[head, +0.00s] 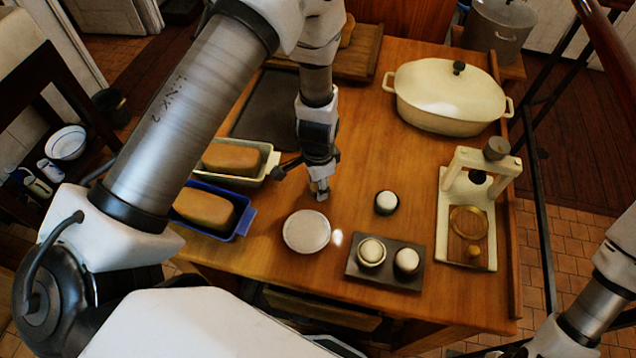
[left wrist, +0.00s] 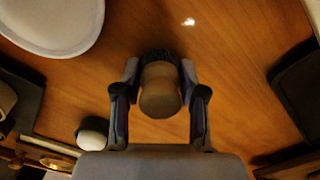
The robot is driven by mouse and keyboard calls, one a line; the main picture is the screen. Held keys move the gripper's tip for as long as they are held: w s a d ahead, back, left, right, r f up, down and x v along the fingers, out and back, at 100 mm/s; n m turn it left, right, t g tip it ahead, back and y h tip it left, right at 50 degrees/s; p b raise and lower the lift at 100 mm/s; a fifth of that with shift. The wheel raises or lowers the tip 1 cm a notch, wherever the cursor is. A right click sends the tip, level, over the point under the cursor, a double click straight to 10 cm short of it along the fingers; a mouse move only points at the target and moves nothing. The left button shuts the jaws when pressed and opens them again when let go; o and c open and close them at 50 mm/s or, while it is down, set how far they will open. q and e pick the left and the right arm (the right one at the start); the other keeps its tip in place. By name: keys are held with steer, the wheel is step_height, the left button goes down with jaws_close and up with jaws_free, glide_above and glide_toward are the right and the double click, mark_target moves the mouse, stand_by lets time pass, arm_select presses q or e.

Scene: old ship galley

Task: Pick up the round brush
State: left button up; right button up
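The round brush (left wrist: 161,95) shows in the left wrist view as a rounded wooden handle with a ring of dark bristles at its far end. My left gripper (left wrist: 160,77) has one finger on each side of it, and both fingertips look close against it, so it appears shut on the brush. In the head view the left gripper (head: 319,186) points down over the table just above the white round dish, and the brush is mostly hidden there. I cannot tell whether the bristles touch the wood. My right gripper is out of view; only part of that arm shows at lower right.
A white round dish (head: 306,231) is close below the left gripper. A loaf in a blue pan (head: 243,224) and one in a pale pan (head: 270,163) are left.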

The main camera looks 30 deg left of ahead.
arm_select(q)
steer(key=shift+w, duration=0.1)
steer(key=shift+r, duration=0.3)
step_height(320, 180, up, 8)
steer(key=shift+r+b, duration=0.25)
steer(key=shift+b, duration=0.8)
steer(key=shift+r, duration=0.35)
